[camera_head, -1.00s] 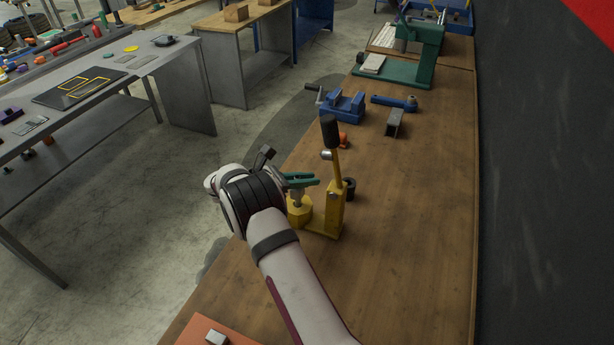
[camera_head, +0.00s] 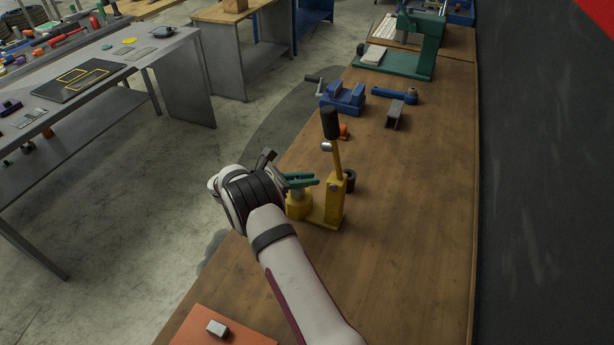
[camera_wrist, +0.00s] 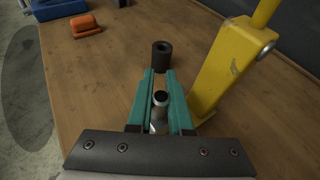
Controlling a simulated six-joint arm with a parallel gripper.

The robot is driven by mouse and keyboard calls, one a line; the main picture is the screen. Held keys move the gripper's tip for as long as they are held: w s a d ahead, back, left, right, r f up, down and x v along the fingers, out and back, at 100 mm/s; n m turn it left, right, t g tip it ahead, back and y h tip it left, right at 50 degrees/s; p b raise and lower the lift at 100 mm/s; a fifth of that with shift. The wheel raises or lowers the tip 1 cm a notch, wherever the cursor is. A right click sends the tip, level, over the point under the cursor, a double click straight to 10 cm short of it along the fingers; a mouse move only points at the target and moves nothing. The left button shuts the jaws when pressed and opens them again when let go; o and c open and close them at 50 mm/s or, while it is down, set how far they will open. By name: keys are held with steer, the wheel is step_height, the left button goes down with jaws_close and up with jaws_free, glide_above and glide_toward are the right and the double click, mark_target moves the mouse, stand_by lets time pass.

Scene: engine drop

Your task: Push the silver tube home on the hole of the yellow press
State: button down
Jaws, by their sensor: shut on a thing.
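The yellow press (camera_head: 335,203) stands on the wooden bench with its black-knobbed lever raised. It also shows at the right in the wrist view (camera_wrist: 222,70). My gripper (camera_head: 304,180) is over the press's round yellow seat (camera_head: 298,205), at the left of its column. Its green fingers are shut on the silver tube (camera_wrist: 158,117), which stands upright between them with its dark open top showing in the wrist view. In the head view only a little of the tube shows under the fingers. The tube's lower end and the hole are hidden, so I cannot tell how deep it sits.
A black ring (camera_wrist: 161,57) stands on the bench just beyond the fingers. An orange piece (camera_wrist: 86,26), a blue vise (camera_head: 343,98) and a green press (camera_head: 405,60) stand farther back. An orange mat (camera_head: 255,338) lies in front. The bench right of the yellow press is clear.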

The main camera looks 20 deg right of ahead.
steer(key=c, duration=0.8)
jaws_free()
steer(key=shift+o, duration=0.2)
steer(key=v, duration=1.6)
steer(key=shift+f, duration=0.15)
